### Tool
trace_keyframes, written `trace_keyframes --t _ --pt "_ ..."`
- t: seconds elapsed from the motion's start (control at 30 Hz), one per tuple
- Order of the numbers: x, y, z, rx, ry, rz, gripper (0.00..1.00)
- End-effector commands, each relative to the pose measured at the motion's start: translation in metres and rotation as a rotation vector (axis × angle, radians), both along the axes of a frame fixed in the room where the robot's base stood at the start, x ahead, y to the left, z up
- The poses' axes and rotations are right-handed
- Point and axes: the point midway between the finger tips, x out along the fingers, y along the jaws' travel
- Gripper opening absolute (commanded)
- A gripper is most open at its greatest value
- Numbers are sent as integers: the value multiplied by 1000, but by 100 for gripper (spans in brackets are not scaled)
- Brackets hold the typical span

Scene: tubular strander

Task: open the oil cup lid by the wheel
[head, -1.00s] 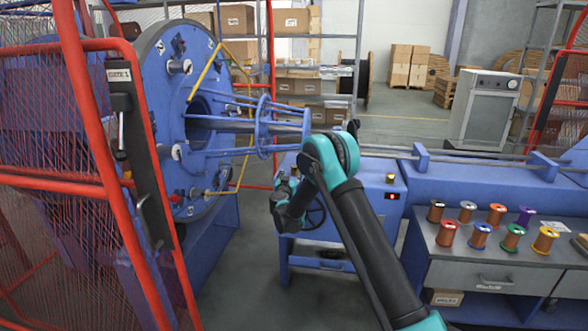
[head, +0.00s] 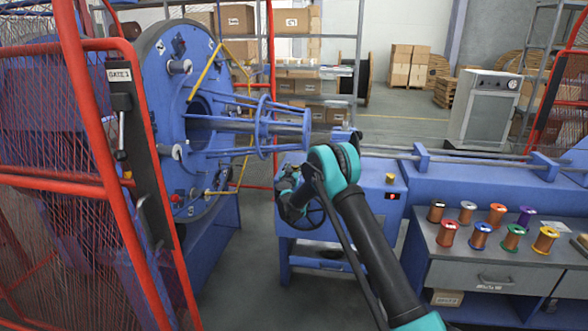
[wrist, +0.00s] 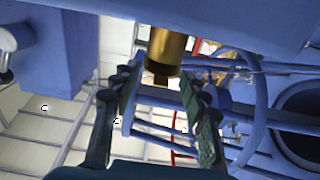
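In the wrist view a brass cylinder (wrist: 170,50), which looks like the oil cup, stands out from a blue surface, just beyond and between my fingertips. Its lid cannot be made out clearly. My gripper (wrist: 160,85) is open, with one finger on each side and a gap between them; I see no firm contact. In the head view my gripper (head: 287,180) is beside the blue machine stand, and my arm hides part of it. The brass cylinder near the wheel is not clearly visible there.
Another brass-coloured cup (head: 391,178) sits on the stand's top, right of my arm, above a red indicator. The large blue disc (head: 180,120) and the tube cage (head: 265,126) are close on the left. Wire spools (head: 480,236) stand on a bench at right.

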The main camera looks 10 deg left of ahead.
Motion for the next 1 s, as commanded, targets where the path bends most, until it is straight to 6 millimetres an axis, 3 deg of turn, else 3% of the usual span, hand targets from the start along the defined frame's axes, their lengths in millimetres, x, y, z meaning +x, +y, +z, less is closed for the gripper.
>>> trace_keyframes --t 0.03,0.27,0.67,1.0 --pt "0 0 0 0 0 0 35" --pt "0 0 0 0 0 0 9" --pt "1 0 5 3 73 0 9" --pt "8 -1 17 11 303 -1 9"
